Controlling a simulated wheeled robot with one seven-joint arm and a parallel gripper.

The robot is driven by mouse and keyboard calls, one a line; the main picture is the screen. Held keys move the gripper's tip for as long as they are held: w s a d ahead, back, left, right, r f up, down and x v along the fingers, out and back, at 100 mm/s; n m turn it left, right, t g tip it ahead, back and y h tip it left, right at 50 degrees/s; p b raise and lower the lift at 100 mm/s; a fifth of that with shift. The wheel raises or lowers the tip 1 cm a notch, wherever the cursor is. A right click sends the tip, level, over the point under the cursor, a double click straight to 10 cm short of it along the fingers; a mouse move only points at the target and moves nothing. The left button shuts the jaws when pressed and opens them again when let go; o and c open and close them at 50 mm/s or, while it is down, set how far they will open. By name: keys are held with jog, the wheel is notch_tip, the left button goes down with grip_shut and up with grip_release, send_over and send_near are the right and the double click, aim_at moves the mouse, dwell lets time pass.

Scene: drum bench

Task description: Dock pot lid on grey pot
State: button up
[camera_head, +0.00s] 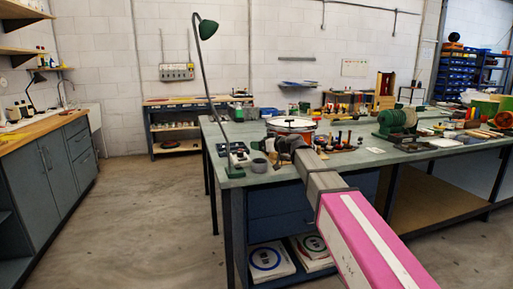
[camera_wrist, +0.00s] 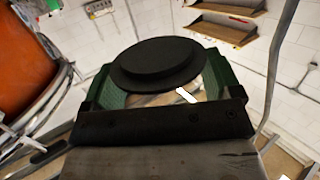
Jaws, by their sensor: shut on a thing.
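The pot lid (camera_wrist: 157,62) is a black round disc with a raised step. In the wrist view it sits between the green fingers of my gripper (camera_wrist: 160,74), which is shut on it. In the head view my gripper (camera_head: 281,145) is over the near left part of the bench, in front of the drum; the lid is hard to make out there. The grey pot (camera_head: 259,165) appears to be the small grey cylinder near the bench's front left edge, just left of and below my gripper. The pot is not clearly seen in the wrist view.
A drum (camera_head: 291,123) with a white top and orange side stands behind my gripper; its orange side (camera_wrist: 35,75) fills the wrist view's left. A green lamp (camera_head: 204,30) on a tall pole rises at the bench's left corner. Small tools (camera_head: 338,140) lie right of the drum.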

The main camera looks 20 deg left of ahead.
jog(key=shift+w+a+f, duration=0.1)
jog(key=shift+w+f, duration=0.05)
jog(key=shift+f, duration=2.75)
jog(key=shift+f, duration=0.6)
jog(key=o, duration=0.6)
jog(key=shift+v, duration=5.55)
jog(key=shift+f, duration=0.1)
